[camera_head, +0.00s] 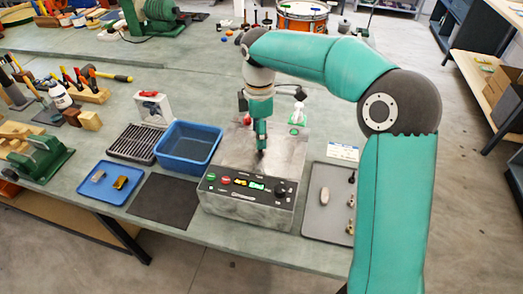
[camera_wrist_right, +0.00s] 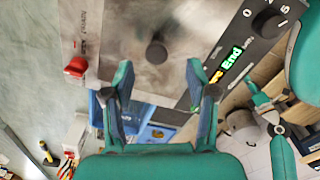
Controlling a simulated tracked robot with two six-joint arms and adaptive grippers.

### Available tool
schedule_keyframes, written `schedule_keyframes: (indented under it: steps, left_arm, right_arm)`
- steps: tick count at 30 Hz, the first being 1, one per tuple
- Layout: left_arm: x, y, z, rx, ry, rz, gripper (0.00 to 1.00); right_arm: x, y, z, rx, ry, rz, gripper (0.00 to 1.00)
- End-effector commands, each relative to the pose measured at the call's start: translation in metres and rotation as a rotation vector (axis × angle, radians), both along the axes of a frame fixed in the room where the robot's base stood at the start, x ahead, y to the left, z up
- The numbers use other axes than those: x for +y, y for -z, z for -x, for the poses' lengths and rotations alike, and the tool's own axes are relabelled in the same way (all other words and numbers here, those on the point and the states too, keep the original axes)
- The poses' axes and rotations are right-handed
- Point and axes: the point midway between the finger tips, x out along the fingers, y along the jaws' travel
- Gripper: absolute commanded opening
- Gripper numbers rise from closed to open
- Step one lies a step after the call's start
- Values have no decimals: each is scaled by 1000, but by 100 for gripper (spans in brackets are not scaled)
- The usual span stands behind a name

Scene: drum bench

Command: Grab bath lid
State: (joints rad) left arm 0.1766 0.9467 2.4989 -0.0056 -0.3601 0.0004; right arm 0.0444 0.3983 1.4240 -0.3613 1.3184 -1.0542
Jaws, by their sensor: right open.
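The bath lid (camera_head: 285,152) is a flat grey metal plate on top of the bath behind its control panel. In the right wrist view the lid (camera_wrist_right: 130,25) fills the upper middle, with a round dark knob (camera_wrist_right: 157,52) on it. My right gripper (camera_head: 261,154) points down over the lid. In the wrist view its fingers (camera_wrist_right: 158,80) are spread and empty, with the knob showing beyond and between the tips. The gap to the knob is hard to judge. Teal parts that look like my left gripper (camera_wrist_right: 270,112) show at the right of the wrist view; its jaws are unclear.
The control panel (camera_head: 243,188) faces front. A blue tub (camera_head: 187,147), a black rack (camera_head: 135,142), a blue tray (camera_head: 110,182) and a dark mat (camera_head: 163,202) lie left of the bath. A grey tray (camera_head: 323,215) with small parts lies right. A red knob (camera_wrist_right: 76,67) is beside the lid.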

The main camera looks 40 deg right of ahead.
Motion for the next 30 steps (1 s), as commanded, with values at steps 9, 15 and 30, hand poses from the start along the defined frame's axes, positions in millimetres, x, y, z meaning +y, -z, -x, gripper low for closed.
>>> schedule_keyframes:
  steps: [9, 15, 30]
  left_arm:
    - [0, -8, 0, 0, 0, 0, 40]
    - [0, -8, 0, 0, 0, 0, 40]
    - [0, -7, 0, 0, 0, 0, 40]
  right_arm:
    - [-4, 41, -3, 4, -2, 0, 57]
    - [-4, 48, -4, 1, -1, 0, 57]
    - [-4, 48, -4, 1, -1, 0, 0]
